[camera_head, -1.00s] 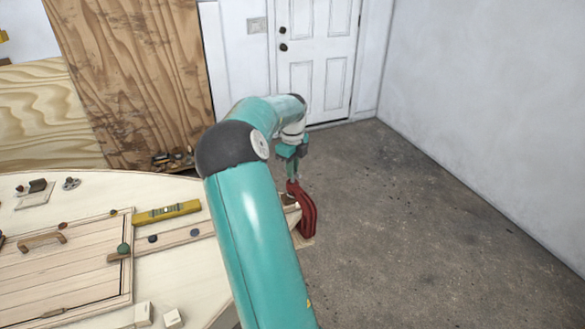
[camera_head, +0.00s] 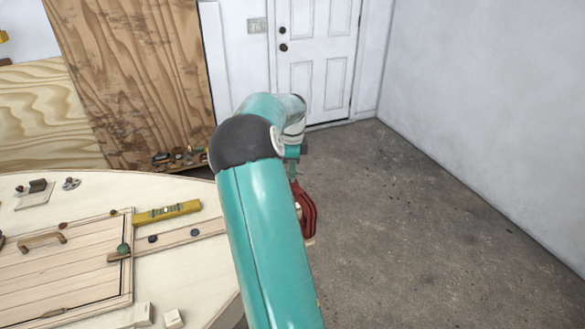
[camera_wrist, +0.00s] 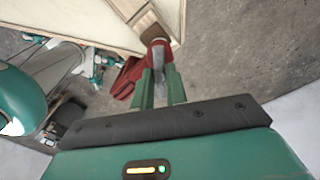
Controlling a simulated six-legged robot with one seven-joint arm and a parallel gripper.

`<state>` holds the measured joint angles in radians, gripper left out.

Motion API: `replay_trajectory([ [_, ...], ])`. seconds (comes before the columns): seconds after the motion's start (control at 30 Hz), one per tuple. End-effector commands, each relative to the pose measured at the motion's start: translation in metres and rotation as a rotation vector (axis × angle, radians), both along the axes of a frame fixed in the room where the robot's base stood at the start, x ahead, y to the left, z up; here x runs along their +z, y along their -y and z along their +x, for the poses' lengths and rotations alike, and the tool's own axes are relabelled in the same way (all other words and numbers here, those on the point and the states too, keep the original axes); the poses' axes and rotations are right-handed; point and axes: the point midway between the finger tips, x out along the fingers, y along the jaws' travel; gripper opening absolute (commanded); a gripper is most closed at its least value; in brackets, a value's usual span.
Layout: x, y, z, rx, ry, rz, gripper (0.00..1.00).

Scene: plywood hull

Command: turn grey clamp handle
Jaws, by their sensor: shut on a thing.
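The red clamp (camera_head: 307,214) sits at the right edge of the plywood hull, partly hidden behind my arm in the head view. In the wrist view its red body (camera_wrist: 128,78) shows beyond my fingers, with a brown pad against the wood. The grey clamp handle (camera_wrist: 160,62) lies between my green fingertips. My gripper (camera_wrist: 159,84) is shut on this handle. In the head view my gripper (camera_head: 292,170) is small and mostly hidden by my own wrist.
The pale plywood hull (camera_head: 190,275) fills the lower left, with a hatch (camera_head: 60,265), a yellow level (camera_head: 167,212) and small blocks (camera_head: 172,319). Bare concrete floor (camera_head: 430,230) lies open to the right. A white door (camera_head: 316,60) stands at the back.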

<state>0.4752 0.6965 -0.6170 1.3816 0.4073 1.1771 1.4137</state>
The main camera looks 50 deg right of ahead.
Motion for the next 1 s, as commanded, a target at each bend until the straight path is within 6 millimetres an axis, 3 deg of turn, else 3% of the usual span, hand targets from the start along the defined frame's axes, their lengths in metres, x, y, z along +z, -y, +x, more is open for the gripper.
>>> replay_trajectory([
  [1.0,-0.0029,-0.0005,-0.0019,0.964,-0.009,-0.008,0.0],
])
